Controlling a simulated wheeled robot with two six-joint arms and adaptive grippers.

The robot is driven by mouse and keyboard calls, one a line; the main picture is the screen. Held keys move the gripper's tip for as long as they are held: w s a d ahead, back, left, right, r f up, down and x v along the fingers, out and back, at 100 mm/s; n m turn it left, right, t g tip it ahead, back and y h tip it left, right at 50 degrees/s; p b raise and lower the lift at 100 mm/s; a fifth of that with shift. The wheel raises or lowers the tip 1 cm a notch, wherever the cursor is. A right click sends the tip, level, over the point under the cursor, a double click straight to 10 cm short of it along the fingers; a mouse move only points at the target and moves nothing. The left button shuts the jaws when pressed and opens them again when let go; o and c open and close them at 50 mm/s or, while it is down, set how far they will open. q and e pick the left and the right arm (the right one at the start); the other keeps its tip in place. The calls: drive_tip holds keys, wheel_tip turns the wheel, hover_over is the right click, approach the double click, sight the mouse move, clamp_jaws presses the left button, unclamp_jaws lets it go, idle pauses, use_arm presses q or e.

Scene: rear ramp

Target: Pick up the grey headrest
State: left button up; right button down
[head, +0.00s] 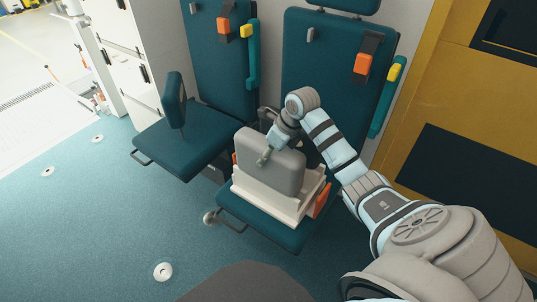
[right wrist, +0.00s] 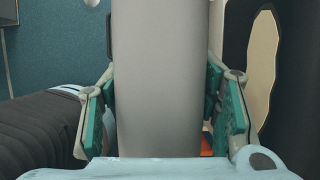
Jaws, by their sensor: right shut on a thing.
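The grey headrest (head: 267,163) stands upright in a white holder (head: 262,200) on the right seat in the head view. My right gripper (head: 264,158) reaches it from above and behind. In the right wrist view, the grey headrest (right wrist: 158,80) fills the space between the two fingers of my right gripper (right wrist: 160,125), with a finger against each side. The gripper is shut on the headrest. The lower part of the headrest is hidden by the holder. My left gripper does not show.
The right teal seat (head: 235,208) carries the holder, with orange parts (head: 322,200) at its sides. A second teal seat (head: 180,150) with a raised armrest is to the left. A yellow wall (head: 440,90) stands close on the right. The blue floor (head: 90,220) at left is mostly clear.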

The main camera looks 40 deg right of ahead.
drive_tip(key=shift+r, duration=0.1)
use_arm(q)
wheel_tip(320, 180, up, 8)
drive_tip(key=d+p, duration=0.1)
drive_tip(key=p, duration=0.7)
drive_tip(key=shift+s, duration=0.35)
use_arm(e)
wheel_tip(320, 180, up, 20)
drive_tip(key=shift+r, duration=0.2)
use_arm(q)
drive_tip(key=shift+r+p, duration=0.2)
drive_tip(key=shift+p, duration=0.1)
use_arm(e)
drive_tip(key=shift+r, duration=0.1)
use_arm(q)
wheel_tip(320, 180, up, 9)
drive_tip(key=p, duration=0.9)
use_arm(e)
wheel_tip(320, 180, up, 9)
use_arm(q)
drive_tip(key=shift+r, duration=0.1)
